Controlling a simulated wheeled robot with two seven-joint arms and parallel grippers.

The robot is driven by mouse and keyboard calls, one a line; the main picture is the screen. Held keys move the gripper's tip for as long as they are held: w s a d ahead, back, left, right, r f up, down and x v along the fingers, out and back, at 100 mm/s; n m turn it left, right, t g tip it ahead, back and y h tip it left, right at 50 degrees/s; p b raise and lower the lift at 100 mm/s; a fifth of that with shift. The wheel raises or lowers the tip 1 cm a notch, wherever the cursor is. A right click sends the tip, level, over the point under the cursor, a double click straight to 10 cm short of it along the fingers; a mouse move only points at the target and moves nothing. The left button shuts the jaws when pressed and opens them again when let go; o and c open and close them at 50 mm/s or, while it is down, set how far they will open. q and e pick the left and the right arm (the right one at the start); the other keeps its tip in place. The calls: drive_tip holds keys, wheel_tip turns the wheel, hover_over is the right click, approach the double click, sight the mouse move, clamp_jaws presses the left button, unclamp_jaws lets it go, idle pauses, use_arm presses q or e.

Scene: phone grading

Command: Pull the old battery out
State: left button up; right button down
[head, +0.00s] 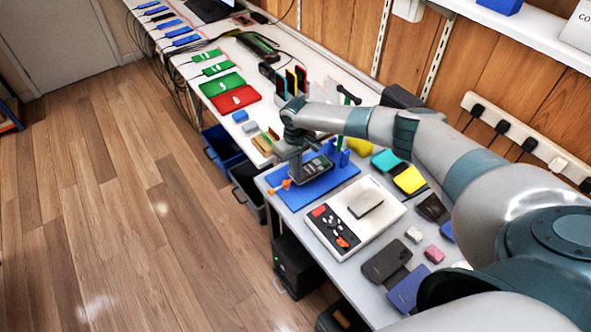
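A dark phone (314,167) lies on a blue work mat (335,181) near the far end of the grey table. My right gripper (296,176) points down over the phone's left end. Its fingers are small and partly merge with the phone, so I cannot tell whether they are apart or closed on something. I cannot make out the old battery; it may be hidden by the gripper or too small to see. My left gripper is not in view.
Small orange parts (279,187) sit at the mat's left edge. A white device with a grey plate (367,203) stands nearer on the table. Yellow and teal pads (410,180), dark phones (386,262) and small blocks fill the right side. Bins stand on the floor left of the tables.

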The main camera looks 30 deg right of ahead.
drive_tip(key=shift+r, duration=0.1)
drive_tip(key=shift+r+p, duration=3.35)
drive_tip(key=shift+r, duration=0.1)
